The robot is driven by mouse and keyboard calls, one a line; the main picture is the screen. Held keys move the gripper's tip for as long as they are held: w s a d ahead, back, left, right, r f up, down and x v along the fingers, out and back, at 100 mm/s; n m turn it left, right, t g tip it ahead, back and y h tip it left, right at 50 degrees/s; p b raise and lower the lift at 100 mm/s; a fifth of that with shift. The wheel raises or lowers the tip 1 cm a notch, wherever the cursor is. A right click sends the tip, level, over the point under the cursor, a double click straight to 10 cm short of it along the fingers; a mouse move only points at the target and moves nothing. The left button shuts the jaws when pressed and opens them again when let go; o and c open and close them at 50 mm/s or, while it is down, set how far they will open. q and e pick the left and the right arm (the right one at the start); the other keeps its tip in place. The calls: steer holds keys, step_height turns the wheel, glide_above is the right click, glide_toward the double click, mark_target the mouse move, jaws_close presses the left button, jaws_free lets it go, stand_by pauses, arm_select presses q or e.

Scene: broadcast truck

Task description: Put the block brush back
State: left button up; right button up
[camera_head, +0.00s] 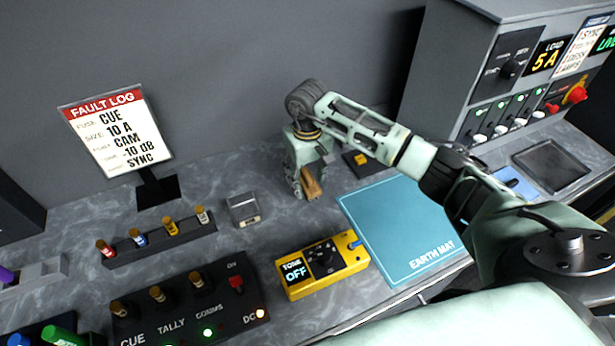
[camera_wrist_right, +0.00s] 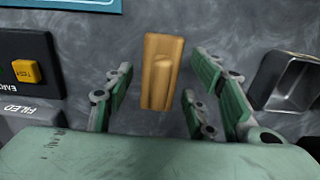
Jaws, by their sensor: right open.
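The block brush, a small tan wooden block with a raised ridge (camera_head: 313,184), is at the fingertips of my right gripper (camera_head: 305,182), above or on the grey marbled counter; I cannot tell whether it touches the counter. In the right wrist view the brush (camera_wrist_right: 161,72) lies between the spread fingers, with a gap on both sides. The right gripper is open and points down. The brush's underside is hidden. My left gripper is not in view.
A small grey metal box (camera_head: 243,210) stands left of the brush. A dark unit with a yellow button (camera_head: 352,166) is to its right. A blue earth mat (camera_head: 398,225) and a yellow tone tester (camera_head: 299,287) lie nearer the front. A fault log sign (camera_head: 122,131) stands at the left.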

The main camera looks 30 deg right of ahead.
mark_target(308, 175)
step_height(308, 175, up, 12)
steer(key=b, duration=0.3)
steer(key=shift+f, duration=0.15)
